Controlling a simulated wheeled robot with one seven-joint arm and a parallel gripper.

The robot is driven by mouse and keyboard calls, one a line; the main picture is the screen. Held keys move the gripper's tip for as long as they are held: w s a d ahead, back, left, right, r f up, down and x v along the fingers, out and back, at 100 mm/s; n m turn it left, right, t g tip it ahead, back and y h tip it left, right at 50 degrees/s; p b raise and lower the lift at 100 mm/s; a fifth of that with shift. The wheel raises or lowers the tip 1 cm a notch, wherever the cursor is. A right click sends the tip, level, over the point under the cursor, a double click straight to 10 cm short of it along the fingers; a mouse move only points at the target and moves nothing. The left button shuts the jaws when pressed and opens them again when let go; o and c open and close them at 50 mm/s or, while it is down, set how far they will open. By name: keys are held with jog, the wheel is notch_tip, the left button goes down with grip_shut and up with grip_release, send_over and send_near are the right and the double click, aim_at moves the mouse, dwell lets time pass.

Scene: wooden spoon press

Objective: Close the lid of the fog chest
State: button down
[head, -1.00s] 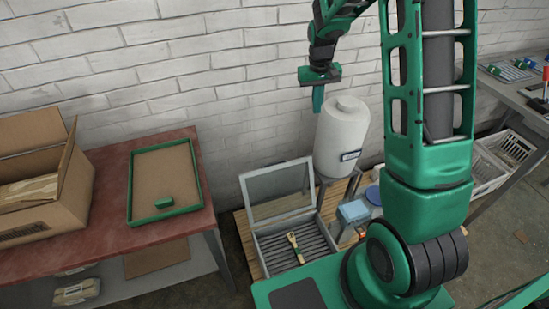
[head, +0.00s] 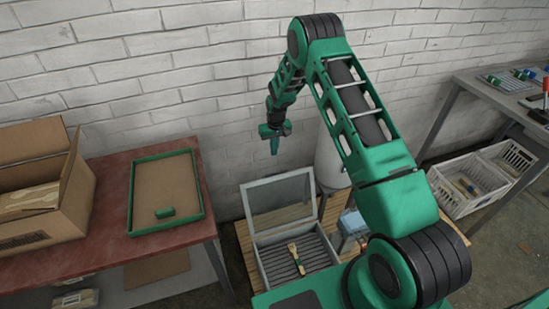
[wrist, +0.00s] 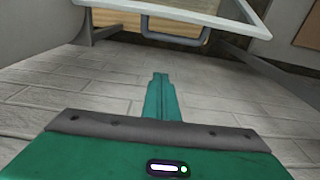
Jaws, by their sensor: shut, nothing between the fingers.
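The fog chest (head: 262,262) is a grey box with a slatted floor, standing low in front of the wall in the head view. Its framed, see-through lid (head: 279,203) stands raised at the back. A wooden spoon (head: 296,259) lies inside on the slats. My gripper (head: 274,147) is above and behind the lid in the head view, pointing down. Its fingers (wrist: 160,90) are together and empty in the wrist view. A pale frame with a grey handle (wrist: 173,30) shows at the top of the wrist view, apart from the fingertips; it looks like the lid's edge.
A white tank (head: 330,160) stands close to the right of the lid, partly behind my arm. A blue box (head: 351,224) is right of the chest. A red table (head: 105,225) with a green-rimmed tray (head: 132,200) is at the left. The brick wall (head: 220,110) is close behind.

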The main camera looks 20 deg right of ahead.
notch_tip(320, 180, down, 9)
jog(key=shift+s+r, duration=0.3)
jog(key=shift+s, duration=0.5)
jog(key=shift+s+r, duration=0.3)
jog(key=shift+s, duration=0.45)
